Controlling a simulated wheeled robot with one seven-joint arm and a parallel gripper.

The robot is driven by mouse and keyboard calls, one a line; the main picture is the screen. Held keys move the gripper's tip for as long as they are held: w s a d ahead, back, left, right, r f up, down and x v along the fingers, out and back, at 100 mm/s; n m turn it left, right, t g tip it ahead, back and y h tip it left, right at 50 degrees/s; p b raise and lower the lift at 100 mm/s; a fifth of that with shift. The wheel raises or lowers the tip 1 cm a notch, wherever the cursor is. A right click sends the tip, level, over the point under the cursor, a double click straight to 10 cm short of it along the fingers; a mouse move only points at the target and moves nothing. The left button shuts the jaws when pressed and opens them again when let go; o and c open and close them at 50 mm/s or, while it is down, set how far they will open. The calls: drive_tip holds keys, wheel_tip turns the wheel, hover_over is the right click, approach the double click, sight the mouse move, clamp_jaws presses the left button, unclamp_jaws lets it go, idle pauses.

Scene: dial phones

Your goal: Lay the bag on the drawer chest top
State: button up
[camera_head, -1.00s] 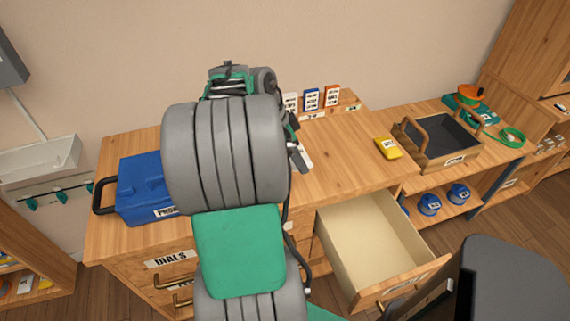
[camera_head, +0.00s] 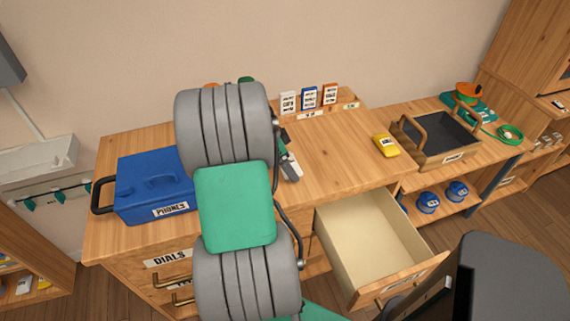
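The drawer chest (camera_head: 130,258) is wooden, with a broad flat top (camera_head: 345,150) and a "DIALS" label on its front. Its right-hand drawer (camera_head: 372,240) is pulled out and looks empty in the part I can see. My gripper (camera_head: 288,165) is low over the middle of the chest top, mostly hidden behind my own grey and green arm. Only a small dark and pale-grey part of it shows at the arm's right edge. I cannot make out the bag; the arm blocks the middle of the top.
A blue "PHONES" box (camera_head: 152,186) stands on the top's left. Several small cards (camera_head: 309,98) stand along the back. A yellow object (camera_head: 387,145) lies at the right, near a dark wooden-handled tray (camera_head: 438,135) on the adjoining shelf. The top's right-centre is clear.

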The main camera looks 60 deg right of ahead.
drive_tip(key=shift+o, duration=0.7)
drive_tip(key=shift+r, duration=0.15)
drive_tip(key=shift+r, duration=0.3)
drive_tip(key=p+v, duration=0.1)
drive_tip(key=v, duration=1)
drive_tip(key=shift+a+r, duration=0.15)
drive_tip(key=shift+r, duration=0.05)
drive_tip(key=shift+w, duration=0.1)
